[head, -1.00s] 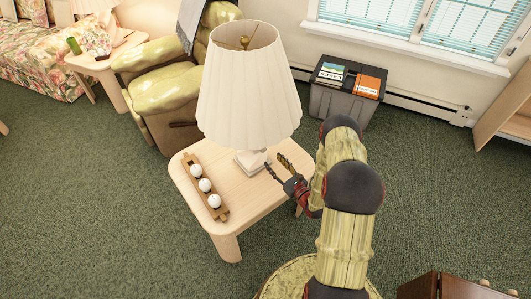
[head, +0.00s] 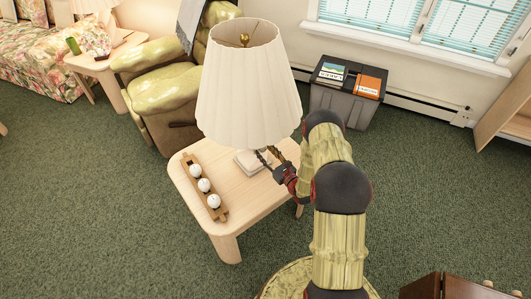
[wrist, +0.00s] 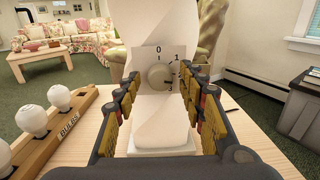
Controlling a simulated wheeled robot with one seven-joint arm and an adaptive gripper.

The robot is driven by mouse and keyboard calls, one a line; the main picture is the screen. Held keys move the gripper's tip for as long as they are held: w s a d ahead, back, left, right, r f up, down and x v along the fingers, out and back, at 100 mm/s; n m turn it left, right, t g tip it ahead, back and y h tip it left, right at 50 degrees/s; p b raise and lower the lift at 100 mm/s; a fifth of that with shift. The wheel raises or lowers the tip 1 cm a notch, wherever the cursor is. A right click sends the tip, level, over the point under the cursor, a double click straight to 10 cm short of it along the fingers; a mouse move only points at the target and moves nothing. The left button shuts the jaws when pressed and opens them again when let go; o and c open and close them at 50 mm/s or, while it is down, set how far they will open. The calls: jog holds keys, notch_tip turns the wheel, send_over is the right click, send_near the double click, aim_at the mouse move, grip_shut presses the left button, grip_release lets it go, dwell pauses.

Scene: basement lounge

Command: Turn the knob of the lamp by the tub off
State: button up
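The lamp (head: 246,95) has a pleated cream shade and a white base, and stands on a light wooden side table (head: 232,205). A grey tub (head: 325,99) stands on the floor behind it. In the wrist view, the round grey knob (wrist: 159,76) sits on a square dial plate on the lamp's base (wrist: 163,125). The plate is marked 0 at the top and 1, 2, 3 down the right. My gripper (wrist: 160,82) is open, one finger on each side of the knob, with gaps showing. In the head view, my gripper (head: 268,155) is beside the lamp base, partly under the shade.
A wooden rack (head: 206,187) with white bulbs lies on the table's left side; it also shows in the wrist view (wrist: 55,134), left of my fingers. A yellow-green armchair (head: 165,80) stands behind the table. Books lie on the tub's lid. Carpet is clear at the left.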

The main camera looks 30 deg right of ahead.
grip_shut()
jog(key=shift+n, duration=0.3)
dwell(0.3)
jog(key=shift+d+f+n+y+b, duration=0.1)
jog(key=shift+n+y+b, duration=0.2)
jog(key=shift+n+b, duration=3.3)
jog(key=shift+n+y+b, duration=0.3)
jog(key=shift+n+b, duration=0.45)
jog(key=shift+n, duration=5.65)
jog(key=shift+o, duration=0.7)
grip_release()
